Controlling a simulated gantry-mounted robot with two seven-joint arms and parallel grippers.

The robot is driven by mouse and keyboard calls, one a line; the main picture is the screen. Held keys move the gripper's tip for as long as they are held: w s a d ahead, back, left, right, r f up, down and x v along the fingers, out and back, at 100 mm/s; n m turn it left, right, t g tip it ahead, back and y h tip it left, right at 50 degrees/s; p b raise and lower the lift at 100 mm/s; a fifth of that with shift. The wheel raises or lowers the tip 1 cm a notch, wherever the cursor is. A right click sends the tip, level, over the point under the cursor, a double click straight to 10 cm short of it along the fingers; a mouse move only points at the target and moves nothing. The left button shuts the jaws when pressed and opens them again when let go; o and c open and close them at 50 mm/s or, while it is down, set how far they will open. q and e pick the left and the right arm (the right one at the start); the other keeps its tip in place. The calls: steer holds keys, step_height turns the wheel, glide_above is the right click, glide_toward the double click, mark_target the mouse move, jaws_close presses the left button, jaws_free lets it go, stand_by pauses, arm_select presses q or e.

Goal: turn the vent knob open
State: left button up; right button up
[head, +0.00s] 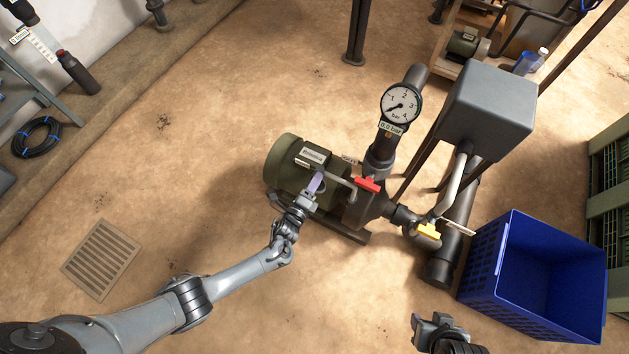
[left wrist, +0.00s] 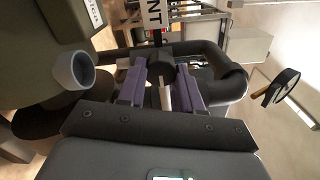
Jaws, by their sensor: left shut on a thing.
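The black vent knob (left wrist: 160,67) shows in the left wrist view, just below a white label (left wrist: 155,14) whose readable letters end in "NT". My left gripper (left wrist: 161,84) has its two purple fingers on either side of the knob and is shut on it. A pale piece stands between the fingers below the knob. In the head view my left gripper (head: 318,181) is at the green pump motor (head: 288,165), and I cannot make out the knob there. My right gripper (head: 437,322) is at the bottom edge, away from the pump; its jaw state is unclear.
The gauge (head: 401,104) has a display reading 0.0 bar. A blue crate (head: 481,262) stands at right. Open floor lies left of the pump.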

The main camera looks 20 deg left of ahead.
stand_by(0.5)
arm_select(q)
steer(key=o, duration=1)
steer(key=shift+o, duration=0.2)
steer(key=shift+s, duration=0.15)
steer(key=s+a+p, duration=0.1)
steer(key=s+p, duration=0.3)
steer(key=s, duration=0.6)
steer(key=shift+s, duration=0.3)
